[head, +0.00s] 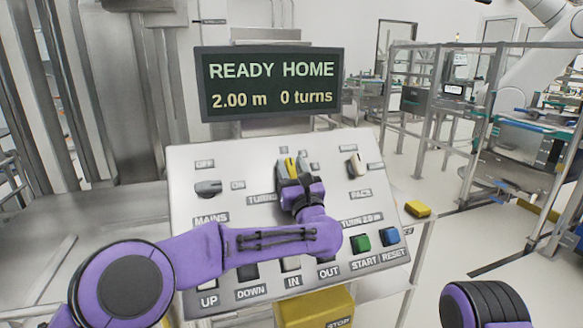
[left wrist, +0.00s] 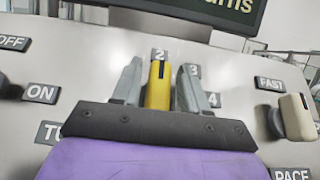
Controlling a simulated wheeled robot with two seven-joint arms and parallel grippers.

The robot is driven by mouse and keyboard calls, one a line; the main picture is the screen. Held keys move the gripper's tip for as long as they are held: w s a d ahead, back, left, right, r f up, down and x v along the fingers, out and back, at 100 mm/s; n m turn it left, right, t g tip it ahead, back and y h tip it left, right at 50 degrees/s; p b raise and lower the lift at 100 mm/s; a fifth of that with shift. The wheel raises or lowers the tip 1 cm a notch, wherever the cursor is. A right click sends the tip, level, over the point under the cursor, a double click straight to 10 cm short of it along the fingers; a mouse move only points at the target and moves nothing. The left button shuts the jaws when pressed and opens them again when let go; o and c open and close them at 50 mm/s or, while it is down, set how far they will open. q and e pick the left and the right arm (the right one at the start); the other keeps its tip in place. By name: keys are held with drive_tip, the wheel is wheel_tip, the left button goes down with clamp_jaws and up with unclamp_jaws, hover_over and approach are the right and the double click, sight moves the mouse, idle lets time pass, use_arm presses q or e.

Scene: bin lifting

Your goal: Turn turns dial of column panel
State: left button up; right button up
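The turns dial (head: 291,165) is a yellow knob on the sloped grey column panel (head: 190,250). In the left wrist view the dial (left wrist: 159,85) points up, near the label 2, with 3 and 4 to its right. My left gripper (head: 294,172) is at the dial, with one grey finger on each side of it. In the left wrist view the gripper (left wrist: 160,86) shows narrow gaps between fingers and dial, so it looks open around it. The display (head: 270,85) reads READY HOME, 2.00 m, 0 turns. My right gripper is out of view.
A grey mains switch (head: 208,188) sits left on the panel and a pale pace knob (head: 356,166) right. Green start (head: 362,243) and blue reset (head: 390,236) buttons are at lower right. A yellow stop box (head: 315,308) is below. Open floor lies to the right.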

use_arm(q)
clamp_jaws()
